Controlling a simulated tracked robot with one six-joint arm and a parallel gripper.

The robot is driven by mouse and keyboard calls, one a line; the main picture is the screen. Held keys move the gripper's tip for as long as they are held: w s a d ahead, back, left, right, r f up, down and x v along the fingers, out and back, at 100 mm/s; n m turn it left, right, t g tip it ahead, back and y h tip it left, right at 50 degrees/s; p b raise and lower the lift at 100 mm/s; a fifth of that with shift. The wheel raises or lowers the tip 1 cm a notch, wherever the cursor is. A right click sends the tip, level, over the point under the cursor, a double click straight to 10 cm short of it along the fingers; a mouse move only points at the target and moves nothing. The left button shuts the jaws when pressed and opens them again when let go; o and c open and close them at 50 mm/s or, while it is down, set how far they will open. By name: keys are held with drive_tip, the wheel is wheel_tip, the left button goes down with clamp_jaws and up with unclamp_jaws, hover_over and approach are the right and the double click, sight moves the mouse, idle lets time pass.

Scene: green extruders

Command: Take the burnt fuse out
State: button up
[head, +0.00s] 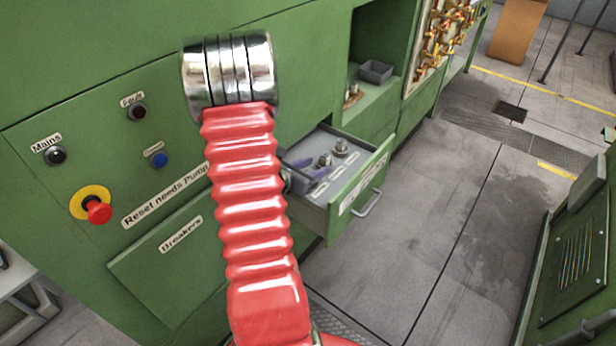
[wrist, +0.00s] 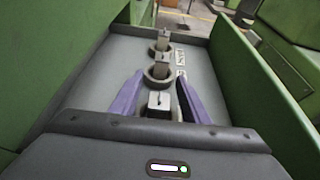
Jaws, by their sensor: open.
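The green drawer (head: 330,215) is pulled out of the machine. In the wrist view several grey fuses stand in a row in round sockets on its grey panel (wrist: 90,90): a near fuse (wrist: 160,101), a middle fuse (wrist: 161,70) and a far fuse (wrist: 163,40). I cannot tell which one is burnt. My gripper (wrist: 160,75) is open, with purple fingers on either side of the near fuse in the picture. Their depth against it is unclear. In the head view my gripper (head: 308,172) is over the drawer's near part, partly hidden by my red arm. Two fuses (head: 341,147) (head: 324,160) show beyond it.
The drawer's front wall (head: 360,190) with a handle stands close to the right of my gripper. The green cabinet face (head: 60,120) with buttons and a red emergency stop (head: 98,211) is at left. A grey box (head: 375,71) sits in an alcove behind. The floor at right is clear.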

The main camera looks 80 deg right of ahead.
drive_tip(key=shift+c, duration=0.5)
clamp_jaws()
